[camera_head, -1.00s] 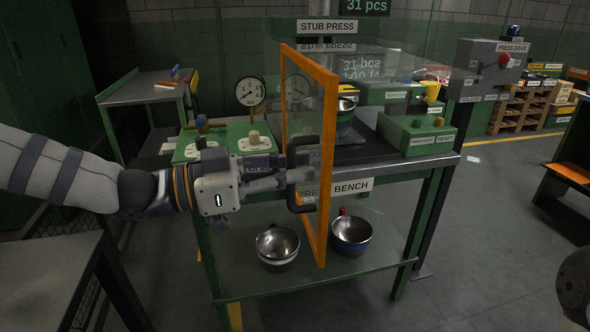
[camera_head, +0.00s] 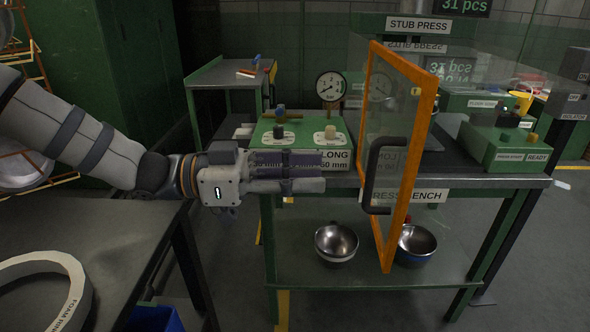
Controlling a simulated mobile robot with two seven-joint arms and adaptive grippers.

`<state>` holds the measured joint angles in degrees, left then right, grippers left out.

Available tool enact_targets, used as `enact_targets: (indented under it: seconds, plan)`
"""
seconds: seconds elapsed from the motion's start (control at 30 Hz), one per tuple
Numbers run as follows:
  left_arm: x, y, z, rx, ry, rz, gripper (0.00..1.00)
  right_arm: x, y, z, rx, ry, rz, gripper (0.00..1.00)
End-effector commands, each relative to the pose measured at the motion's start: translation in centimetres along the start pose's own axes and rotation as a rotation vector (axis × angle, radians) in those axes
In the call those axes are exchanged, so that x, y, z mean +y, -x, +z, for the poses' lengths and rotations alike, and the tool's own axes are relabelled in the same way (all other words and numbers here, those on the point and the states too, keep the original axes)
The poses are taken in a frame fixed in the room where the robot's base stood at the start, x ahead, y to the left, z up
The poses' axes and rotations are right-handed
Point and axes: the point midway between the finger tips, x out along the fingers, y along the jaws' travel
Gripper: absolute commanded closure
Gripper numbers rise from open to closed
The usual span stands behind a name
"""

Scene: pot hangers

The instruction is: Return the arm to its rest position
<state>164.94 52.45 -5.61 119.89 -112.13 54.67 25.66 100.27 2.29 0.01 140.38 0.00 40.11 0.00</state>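My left arm comes in from the left with its gripper (camera_head: 318,172) pointing right, in front of the green control box (camera_head: 300,128) on the press bench. Its fingers look close together, but I cannot tell whether they are open or shut; nothing shows between them. It is apart from the black handle (camera_head: 372,178) of the orange-framed clear door (camera_head: 402,205), which stands swung out toward me. My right gripper is not in view.
A dark table (camera_head: 105,235) with a white foam ring (camera_head: 45,275) stands at the lower left, below my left arm. Two metal bowls, one left (camera_head: 336,243) and one right (camera_head: 416,242), sit on the bench's lower shelf. A gauge (camera_head: 331,86) stands behind the control box.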

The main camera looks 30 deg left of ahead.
Motion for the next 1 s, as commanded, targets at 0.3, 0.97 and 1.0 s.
enact_targets:
  seconds: [0.3, 0.97, 1.0]
  plan:
    - [-0.3, 2.0, -0.3, 0.001, -0.011, -0.014, 0.69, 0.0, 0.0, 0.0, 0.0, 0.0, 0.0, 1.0]
    - [0.1, 0.4, 17.6, -0.397, 0.439, -0.38, 0.69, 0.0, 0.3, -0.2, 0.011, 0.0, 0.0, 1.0]
    - [1.4, 1.2, 21.2, -0.495, 0.512, -0.441, 0.69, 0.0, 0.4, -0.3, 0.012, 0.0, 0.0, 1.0]
